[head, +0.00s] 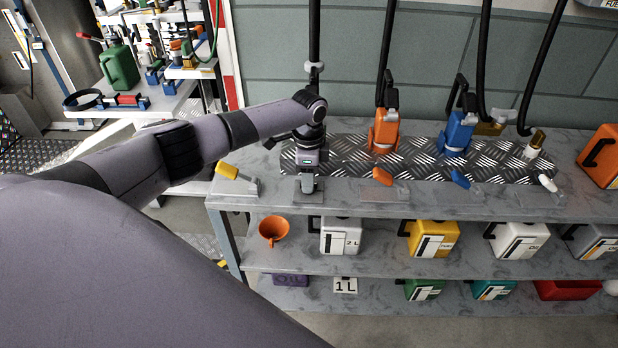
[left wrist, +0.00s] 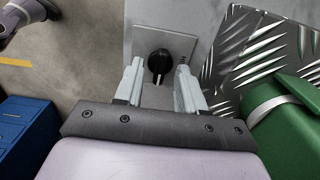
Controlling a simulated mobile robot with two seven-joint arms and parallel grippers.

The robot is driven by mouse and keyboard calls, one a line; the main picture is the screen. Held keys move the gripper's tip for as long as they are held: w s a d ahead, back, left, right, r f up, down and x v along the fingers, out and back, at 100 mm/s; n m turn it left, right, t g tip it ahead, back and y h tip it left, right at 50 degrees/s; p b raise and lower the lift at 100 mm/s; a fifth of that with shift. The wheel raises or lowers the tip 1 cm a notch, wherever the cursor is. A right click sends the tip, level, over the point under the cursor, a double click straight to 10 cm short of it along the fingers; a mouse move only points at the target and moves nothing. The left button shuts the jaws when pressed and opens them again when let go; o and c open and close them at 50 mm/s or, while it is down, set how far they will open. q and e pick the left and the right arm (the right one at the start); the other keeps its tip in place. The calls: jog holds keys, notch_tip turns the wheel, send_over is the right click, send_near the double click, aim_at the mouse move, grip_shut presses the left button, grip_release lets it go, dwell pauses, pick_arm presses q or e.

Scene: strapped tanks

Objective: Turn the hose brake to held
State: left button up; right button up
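Several short levers on small plates line the bench's front edge in the head view: yellow (head: 227,171), orange (head: 382,176), blue (head: 460,179) and white (head: 547,182). My left gripper (head: 308,184) points down over the plate between the yellow and orange levers. In the left wrist view a black knob (left wrist: 159,62) stands on a grey plate (left wrist: 178,42). The left gripper's fingers (left wrist: 159,82) are spread either side of it, with gaps showing. I cannot tell whether the knob reaches between the fingertips. No held or free marking is readable. My right gripper is not in view.
A green body with a pale band (left wrist: 285,120) stands close right of the fingers. Orange (head: 384,130) and blue (head: 457,132) nozzles stand on the tread plate under black hoses. The shelves below hold labelled canisters (head: 340,237) and an orange cup (head: 273,229).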

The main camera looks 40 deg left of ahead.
pick_arm(q)
jog(key=shift+f, duration=0.4)
grip_shut()
